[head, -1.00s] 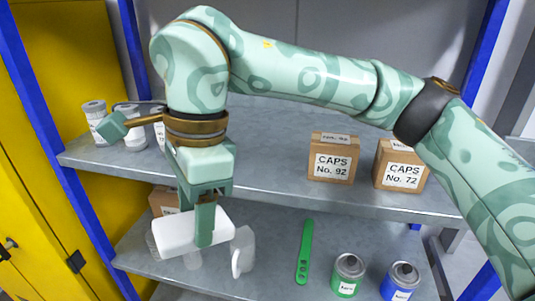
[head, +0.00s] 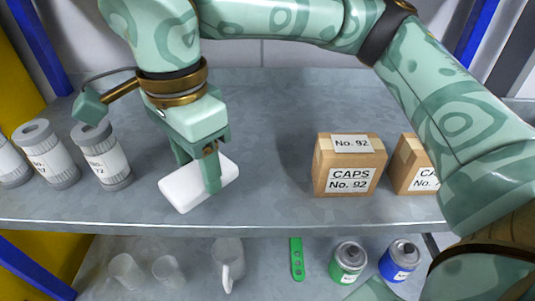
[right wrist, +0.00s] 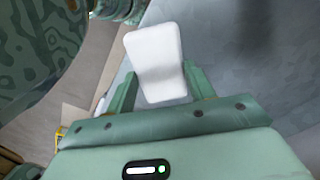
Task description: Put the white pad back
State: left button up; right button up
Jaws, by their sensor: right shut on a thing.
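The white pad (head: 186,190) is a plain block with rounded edges. My right gripper (head: 203,176) is shut on it, with one finger on its near side. In the head view the pad appears over the left-centre part of the upper grey shelf (head: 265,195), near its front edge. I cannot tell whether it touches the shelf. In the right wrist view the pad (right wrist: 156,55) sticks out between the two green fingers (right wrist: 158,85). My left gripper is not in view.
Several grey-lidded containers (head: 103,158) stand left of the pad. A caps box No. 92 (head: 348,180) and another box (head: 413,180) stand right. The shelf between is clear.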

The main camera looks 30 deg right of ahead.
jog(key=d, duration=0.2)
jog(key=d+p, duration=0.1)
jog(key=d, duration=0.3)
jog(key=shift+s+r+p, duration=0.15)
jog(key=shift+s+p, duration=0.2)
jog(key=shift+s, duration=0.05)
jog(key=d, duration=0.2)
jog(key=s+d+p, duration=0.1)
jog(key=d, duration=0.1)
jog(key=shift+s+d+f, duration=0.15)
jog(key=shift+s+f, duration=0.05)
jog(key=shift+f, duration=0.1)
notch_tip(320, 180, down, 3)
jog(key=shift+w+f+p, duration=0.1)
jog(key=shift+f+p, duration=0.1)
jog(key=shift+p, duration=0.5)
jog(key=o, duration=0.9)
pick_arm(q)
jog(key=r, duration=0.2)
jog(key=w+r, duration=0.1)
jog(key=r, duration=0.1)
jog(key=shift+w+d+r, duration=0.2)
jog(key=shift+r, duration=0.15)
pick_arm(e)
jog(key=shift+r, duration=0.1)
